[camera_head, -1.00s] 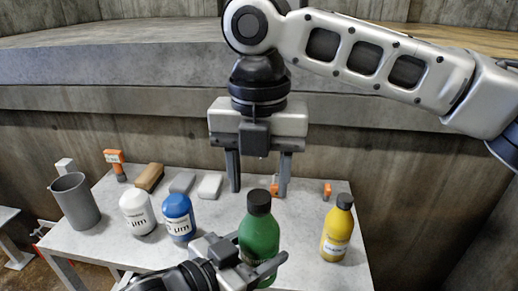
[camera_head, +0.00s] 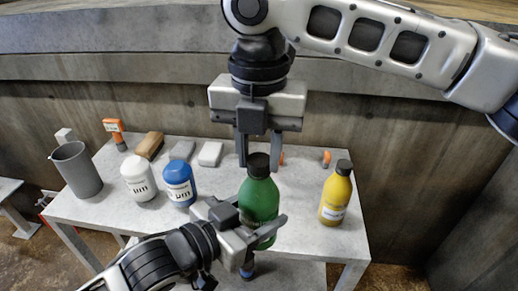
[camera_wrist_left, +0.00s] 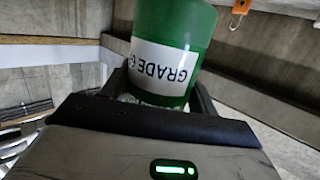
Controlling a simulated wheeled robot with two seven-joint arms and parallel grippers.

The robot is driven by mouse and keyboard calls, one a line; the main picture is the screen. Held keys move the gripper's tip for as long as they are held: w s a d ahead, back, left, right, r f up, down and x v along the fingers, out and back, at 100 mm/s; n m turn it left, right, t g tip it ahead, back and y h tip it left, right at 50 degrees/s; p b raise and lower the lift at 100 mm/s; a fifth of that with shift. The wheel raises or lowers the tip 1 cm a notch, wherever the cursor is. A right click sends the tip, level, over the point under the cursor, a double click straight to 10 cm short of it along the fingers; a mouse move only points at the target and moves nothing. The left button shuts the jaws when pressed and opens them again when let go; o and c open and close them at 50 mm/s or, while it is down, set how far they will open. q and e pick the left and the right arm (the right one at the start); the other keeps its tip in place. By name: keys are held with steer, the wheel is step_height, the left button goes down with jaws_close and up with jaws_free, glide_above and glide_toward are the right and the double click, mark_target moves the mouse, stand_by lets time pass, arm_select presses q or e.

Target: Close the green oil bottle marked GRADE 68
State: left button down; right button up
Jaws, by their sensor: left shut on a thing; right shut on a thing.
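The green oil bottle (camera_head: 260,198) stands upright near the front edge of the table, with a black cap (camera_head: 259,165) on its neck. My left gripper (camera_head: 262,226) is shut around the bottle's lower body. In the left wrist view the green bottle (camera_wrist_left: 172,28) sits between the left fingers, and its white label reads "GRADE 6", the rest cut off by the curve. My right gripper (camera_head: 258,160) comes from above, pointing down, and is shut on the black cap, one finger on each side. Whether the cap is fully seated cannot be told.
A yellow bottle (camera_head: 336,196) stands on the table (camera_head: 305,215) to the right. A white jar (camera_head: 138,178), a blue jar (camera_head: 179,184) and a grey cup (camera_head: 76,169) stand to the left. Small blocks and orange-handled tools lie behind. A concrete wall (camera_head: 400,165) closes the back.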

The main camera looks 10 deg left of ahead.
steer(key=m, duration=1.6)
steer(key=shift+f+m, duration=0.1)
steer(key=shift+m, duration=0.2)
steer(key=m, duration=0.7)
steer(key=shift+m, duration=0.3)
steer(key=m, duration=0.9)
steer(key=o, duration=1.2)
